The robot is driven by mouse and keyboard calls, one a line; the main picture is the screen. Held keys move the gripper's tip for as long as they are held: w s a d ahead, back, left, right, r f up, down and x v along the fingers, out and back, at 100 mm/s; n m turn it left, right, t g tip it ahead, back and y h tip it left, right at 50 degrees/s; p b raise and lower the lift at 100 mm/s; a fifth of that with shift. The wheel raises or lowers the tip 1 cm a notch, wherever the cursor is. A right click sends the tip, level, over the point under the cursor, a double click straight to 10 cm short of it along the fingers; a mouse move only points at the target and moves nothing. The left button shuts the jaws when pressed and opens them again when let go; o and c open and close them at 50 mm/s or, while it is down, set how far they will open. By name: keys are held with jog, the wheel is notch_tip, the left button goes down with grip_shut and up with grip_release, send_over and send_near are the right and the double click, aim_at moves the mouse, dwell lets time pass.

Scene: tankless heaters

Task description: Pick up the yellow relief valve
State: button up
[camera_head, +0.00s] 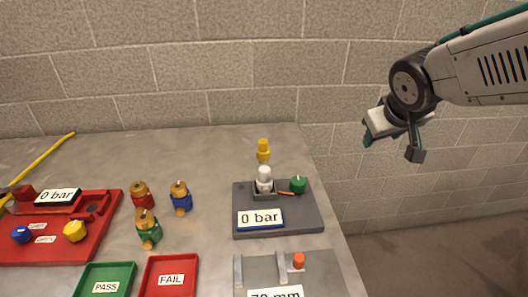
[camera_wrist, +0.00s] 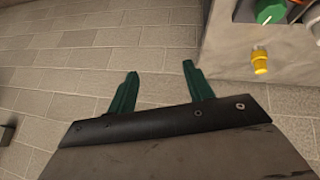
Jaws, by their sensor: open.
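The yellow relief valve (camera_head: 263,149) stands on the table just behind the grey test stand in the head view; its lower part is partly hidden by the stand's white fitting. It also shows in the wrist view (camera_wrist: 260,63), at the upper right on the table surface. My gripper (camera_head: 391,147) is open and empty, raised in the air to the right of the table edge, well apart from the valve. In the wrist view its two green fingers (camera_wrist: 160,70) are spread with only wall behind them.
The grey stand (camera_head: 304,222) carries a 0 bar display, a green knob and a white fitting. Brass-topped red (camera_head: 140,193), blue (camera_head: 180,197) and green (camera_head: 148,228) valves stand left of it. PASS (camera_head: 122,269) and FAIL (camera_head: 188,262) trays lie in front. The table's back middle is clear.

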jog(key=w+a+f+n+t+y, duration=0.1)
jog(key=w+a+f+n+t, duration=0.15)
jog(key=w, duration=0.75)
jog(key=n+y, duration=0.7)
jog(key=y, duration=0.5)
send_near(263, 151)
jog(key=shift+g, duration=0.45)
jog(key=w, duration=0.1)
jog(key=w+a, duration=0.1)
jog(key=w, duration=0.3)
jog(key=shift+a+r, duration=0.2)
jog(key=shift+a, duration=0.15)
jog(key=shift+s+a+f, duration=0.15)
jog(key=shift+a, duration=0.2)
jog(key=shift+w+a+f+y, duration=0.15)
jog(key=shift+w+a+f, duration=0.05)
jog(key=shift+a, duration=0.2)
jog(key=shift+w+a+f+y, duration=0.15)
jog(key=shift+w+a, duration=0.05)
jog(key=shift+a, duration=0.2)
jog(key=shift+g, duration=0.3)
jog(key=x, duration=0.6)
jog(key=shift+d, duration=0.1)
grip_shut()
